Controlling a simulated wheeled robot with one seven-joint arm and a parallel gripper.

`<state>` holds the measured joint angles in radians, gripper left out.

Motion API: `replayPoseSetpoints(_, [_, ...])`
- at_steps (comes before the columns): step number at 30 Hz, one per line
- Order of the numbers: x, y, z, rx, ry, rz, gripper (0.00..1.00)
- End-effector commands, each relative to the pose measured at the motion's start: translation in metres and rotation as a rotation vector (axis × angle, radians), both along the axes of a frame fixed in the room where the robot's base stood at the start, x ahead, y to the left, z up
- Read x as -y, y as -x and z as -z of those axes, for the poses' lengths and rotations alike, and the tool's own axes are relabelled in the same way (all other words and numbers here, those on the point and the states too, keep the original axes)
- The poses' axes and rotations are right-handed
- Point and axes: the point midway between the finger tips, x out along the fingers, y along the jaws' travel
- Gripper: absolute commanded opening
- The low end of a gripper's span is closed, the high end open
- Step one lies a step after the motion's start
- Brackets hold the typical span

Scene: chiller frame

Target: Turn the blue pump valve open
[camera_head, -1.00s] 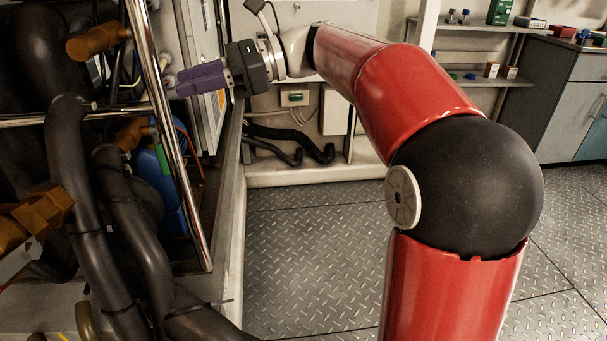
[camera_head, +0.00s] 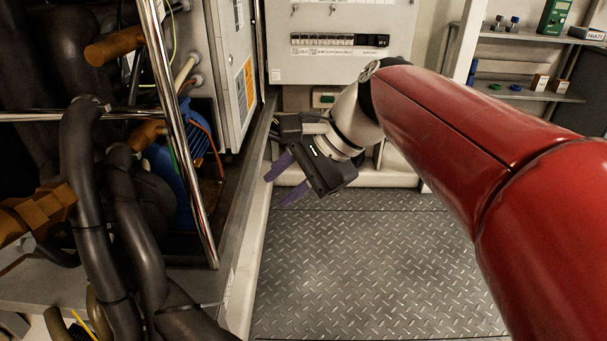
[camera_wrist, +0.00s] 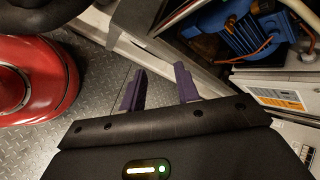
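The blue pump (camera_head: 200,145) sits inside the frame at left, partly behind a shiny metal post. It also shows at the top right of the wrist view (camera_wrist: 240,35). I cannot make out a distinct blue valve handle in either view. My gripper (camera_head: 276,188) is outside the frame, to the right of the pump, tilted with its purple fingers pointing down and left. In the wrist view the two fingers (camera_wrist: 160,70) stand apart with nothing between them, over the floor and the frame's edge.
The metal post (camera_head: 185,150) and the frame's long side rail (camera_head: 250,190) lie between my gripper and the pump. Black hoses (camera_head: 85,200) and brass-coloured fittings (camera_head: 45,210) crowd the left. A white electrical cabinet (camera_head: 340,60) stands behind. The plated floor (camera_head: 360,260) is clear.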

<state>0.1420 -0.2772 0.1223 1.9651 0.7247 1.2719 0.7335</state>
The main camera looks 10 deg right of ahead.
Motion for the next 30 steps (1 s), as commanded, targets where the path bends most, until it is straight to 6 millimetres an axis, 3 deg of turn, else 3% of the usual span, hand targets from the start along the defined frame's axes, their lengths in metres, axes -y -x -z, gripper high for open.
replayPoseSetpoints(16, [0.012, 0.012, 0.011, 0.06, 0.09, -0.042, 0.32])
replayPoseSetpoints(20, [0.015, 0.007, 0.012, 0.077, 0.107, -0.037, 0.17])
replayPoseSetpoints(24, [0.044, -0.027, 0.016, 0.222, 0.266, -0.019, 0.0])
replayPoseSetpoints(27, [0.084, -0.071, 0.01, 0.426, 0.491, -0.026, 0.0])
replayPoseSetpoints(30, [0.123, -0.118, -0.014, 0.674, 0.757, -0.075, 0.0])
